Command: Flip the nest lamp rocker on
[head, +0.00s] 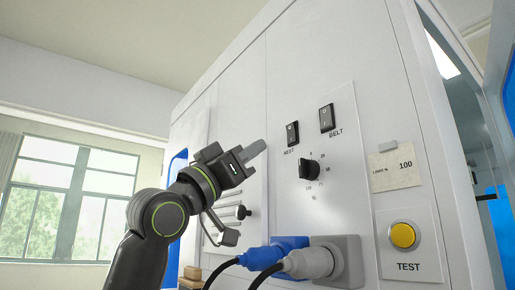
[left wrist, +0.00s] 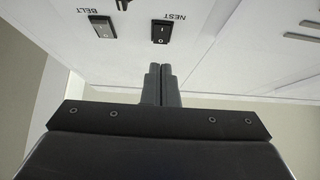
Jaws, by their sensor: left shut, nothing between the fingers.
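The nest lamp rocker (head: 292,133) is a black switch on the white panel, with the label NEST under it. It shows upside down in the left wrist view (left wrist: 161,32), straight beyond my fingertips. I cannot tell which way it is tipped. My left gripper (head: 257,149) is shut and empty, with its fingers together, to the left of the nest rocker and a little lower in the head view. In the left wrist view the fingertips (left wrist: 160,70) point at the panel, with a gap to the rocker. My right gripper is not in view.
Blue (head: 270,253) and grey (head: 315,263) plugs with cables stick out lower down. A yellow TEST button (head: 403,235) is at the right.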

